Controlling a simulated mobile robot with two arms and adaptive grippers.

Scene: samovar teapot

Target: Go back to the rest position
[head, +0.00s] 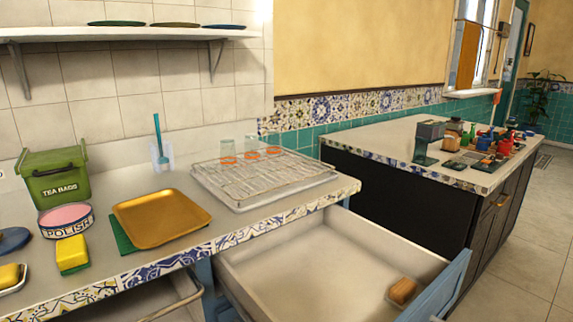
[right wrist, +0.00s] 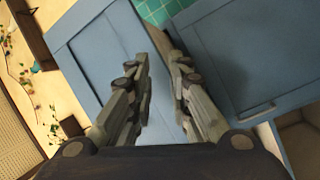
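My right gripper (right wrist: 158,60) shows in the right wrist view. Its two fingers are apart with nothing between them. Blue cabinet panels (right wrist: 110,50) lie beyond the fingers, and I cannot tell how far away they are. Neither gripper shows clearly in the head view. My left gripper is out of view.
A drawer (head: 310,262) stands pulled out at the front, with a brown block (head: 402,291) inside. The counter holds a gold tray (head: 160,215), a green tea bags bin (head: 55,178) and a wire rack (head: 260,180) with glasses. A cluttered dark island (head: 400,195) stands at right.

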